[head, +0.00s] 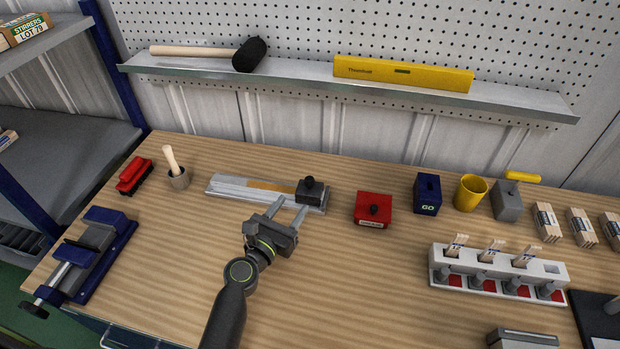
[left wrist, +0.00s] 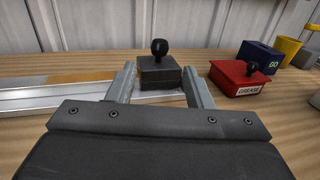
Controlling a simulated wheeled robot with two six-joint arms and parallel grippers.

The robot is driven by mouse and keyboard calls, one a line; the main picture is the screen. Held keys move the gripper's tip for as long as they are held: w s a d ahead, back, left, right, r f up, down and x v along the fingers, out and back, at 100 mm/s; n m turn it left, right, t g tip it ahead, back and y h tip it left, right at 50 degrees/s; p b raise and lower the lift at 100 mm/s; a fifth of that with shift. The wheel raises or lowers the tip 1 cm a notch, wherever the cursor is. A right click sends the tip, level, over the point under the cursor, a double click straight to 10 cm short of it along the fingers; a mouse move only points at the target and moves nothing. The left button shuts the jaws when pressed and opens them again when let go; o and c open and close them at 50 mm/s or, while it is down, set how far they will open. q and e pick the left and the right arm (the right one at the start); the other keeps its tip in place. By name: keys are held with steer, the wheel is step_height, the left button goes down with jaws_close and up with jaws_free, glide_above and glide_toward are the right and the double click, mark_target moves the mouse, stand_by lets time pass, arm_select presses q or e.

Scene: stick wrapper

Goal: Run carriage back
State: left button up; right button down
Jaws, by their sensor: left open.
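The carriage (head: 311,190) is a dark block with a round black knob on top. It sits at the right end of a pale metal rail (head: 226,188) on the bench. In the left wrist view the carriage (left wrist: 158,75) stands just beyond my fingertips, with the rail (left wrist: 40,98) running off to the left. My left gripper (head: 291,202) is open, its two fingers pointing at the carriage from the front. In the left wrist view the fingers (left wrist: 158,88) are spread to either side of the carriage's near face; I cannot tell whether they touch it. My right gripper is not in view.
A red grease box (head: 373,209) stands close to the right of the rail. A white rack (head: 497,272) with several slots stands at right.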

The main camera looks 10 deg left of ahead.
mark_target(307, 185)
arm_select(q)
steer(key=x, duration=0.3)
steer(key=shift+w, duration=0.25)
steer(key=x, duration=0.5)
steer(key=shift+w+d, duration=0.1)
steer(key=shift+w, duration=0.15)
steer(key=shift+w+d, duration=0.2)
steer(key=shift+w, duration=0.5)
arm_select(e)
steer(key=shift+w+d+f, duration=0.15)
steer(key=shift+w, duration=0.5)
arm_select(q)
jaws_close()
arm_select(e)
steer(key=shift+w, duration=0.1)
